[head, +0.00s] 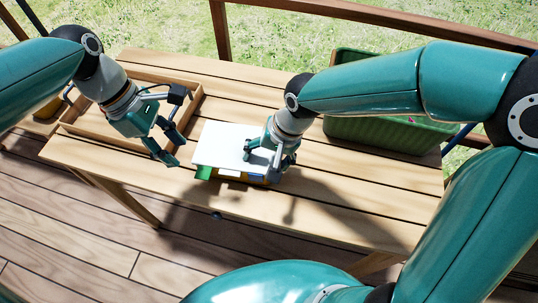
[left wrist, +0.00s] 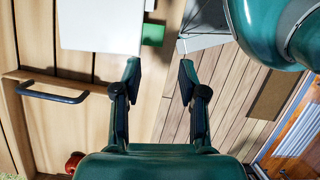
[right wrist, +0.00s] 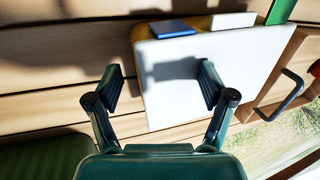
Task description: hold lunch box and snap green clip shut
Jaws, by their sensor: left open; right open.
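The lunch box has a flat white lid (head: 225,142) and a yellow lower part, and sits on the wooden table. The green clip (head: 204,172) is at its front left corner; whether it is shut I cannot tell. It also shows in the left wrist view (left wrist: 153,34). A blue clip (right wrist: 172,28) and a white clip (right wrist: 233,19) are along the same side. My right gripper (head: 282,162) is open at the box's right end, one finger over the lid and one beyond its edge. My left gripper (head: 172,147) is open and empty, left of the box.
A wooden tray (head: 193,108) with a dark handle stands at the table's left. A green crate (head: 375,135) stands at the back right, behind my right arm. The table (head: 340,195) in front and right of the box is clear.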

